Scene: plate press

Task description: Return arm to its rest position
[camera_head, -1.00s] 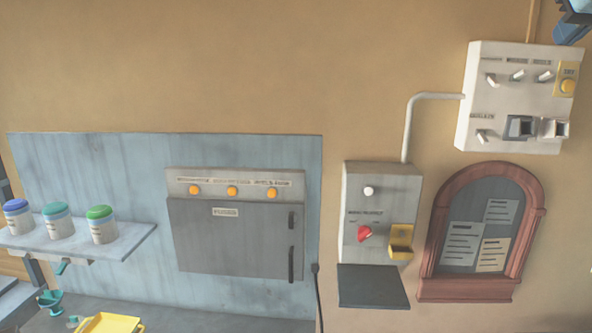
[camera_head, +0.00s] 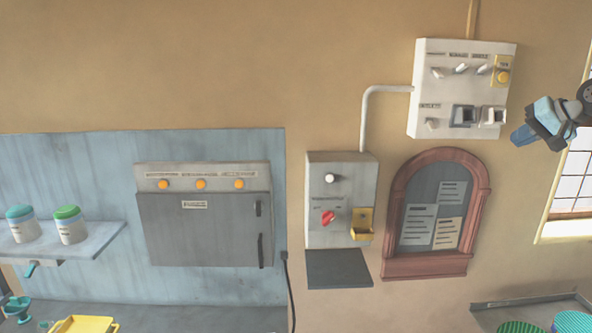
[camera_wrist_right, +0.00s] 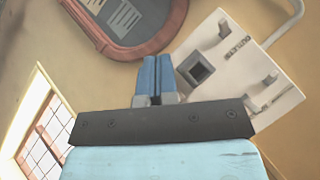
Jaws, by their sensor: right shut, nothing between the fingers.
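My right gripper (camera_head: 524,135) is at the right of the head view, in front of the wall between the white control panel (camera_head: 464,88) and the window. Its blue fingers are together and hold nothing. In the right wrist view the shut fingers (camera_wrist_right: 156,78) point toward the wall, with the same white panel (camera_wrist_right: 240,65) at the right. The fingers appear apart from the panel. My left gripper is not in view.
An arched notice board (camera_head: 437,215) hangs below the panel. A grey box with a red switch (camera_head: 340,200) is left of it, then a grey cabinet (camera_head: 203,225) and a shelf (camera_head: 105,236) with jars. A window (camera_head: 572,185) is at the far right.

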